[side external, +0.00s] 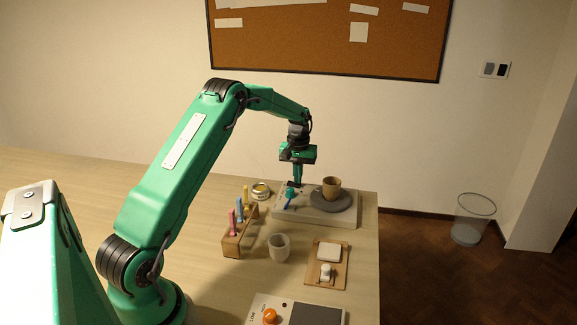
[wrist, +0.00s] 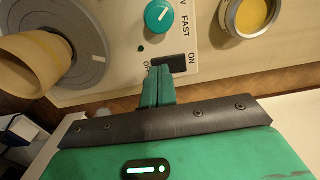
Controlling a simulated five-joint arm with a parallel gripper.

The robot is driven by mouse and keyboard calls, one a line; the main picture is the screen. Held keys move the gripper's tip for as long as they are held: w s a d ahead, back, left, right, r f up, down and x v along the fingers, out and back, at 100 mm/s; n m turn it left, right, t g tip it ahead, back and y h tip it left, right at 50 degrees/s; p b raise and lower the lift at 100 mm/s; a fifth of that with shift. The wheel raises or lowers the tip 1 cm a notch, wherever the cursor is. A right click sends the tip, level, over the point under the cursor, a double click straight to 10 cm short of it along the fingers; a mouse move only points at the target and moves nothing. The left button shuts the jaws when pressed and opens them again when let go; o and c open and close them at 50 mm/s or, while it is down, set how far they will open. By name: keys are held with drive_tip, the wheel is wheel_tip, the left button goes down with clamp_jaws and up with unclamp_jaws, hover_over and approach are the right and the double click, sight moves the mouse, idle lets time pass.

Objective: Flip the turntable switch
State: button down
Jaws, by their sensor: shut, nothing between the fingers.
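The turntable unit (side external: 340,219) is a pale grey box at the far right of the table, with a dark round plate (side external: 345,203) on it. In the wrist view its black rocker switch (wrist: 172,61) lies between the ON and OFF labels. My gripper (side external: 297,184) points down over the unit, with its fingers shut and empty. In the wrist view the fingertips (wrist: 159,70) overlap the OFF end of the switch and hide part of it. I cannot tell whether they touch it. A teal knob (wrist: 159,16) sits beside the switch near the FAST label.
A tan cup (side external: 331,187) stands on the plate. A yellow-filled jar (side external: 261,190) sits left of the unit. A wooden rack (side external: 233,244) of coloured tools, a pale cup (side external: 279,247), a board (side external: 340,278) and a box with an orange knob (side external: 269,316) stand nearer.

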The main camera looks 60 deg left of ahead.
wheel_tip(320, 180, up, 6)
drive_tip(key=shift+r, duration=0.25)
idle(0.7)
idle(0.3)
drive_tip(key=s+d+r+m+t, duration=0.1)
drive_tip(key=s+d+r+m, duration=0.1)
drive_tip(key=s+d+r, duration=0.55)
drive_tip(key=s+d+r+m+t, duration=0.2)
drive_tip(key=s+d+r+m, duration=0.15)
drive_tip(key=d+r, duration=0.6)
drive_tip(key=s+d+f+m+t, duration=0.1)
drive_tip(key=s+d, duration=0.4)
drive_tip(key=s, duration=0.4)
drive_tip(key=s+d+f+m+t, duration=0.1)
drive_tip(key=s+d, duration=0.4)
drive_tip(key=s, duration=0.5)
drive_tip(key=shift+f+m+t, duration=0.3)
drive_tip(key=shift+f+m, duration=0.3)
drive_tip(key=shift+m, duration=0.15)
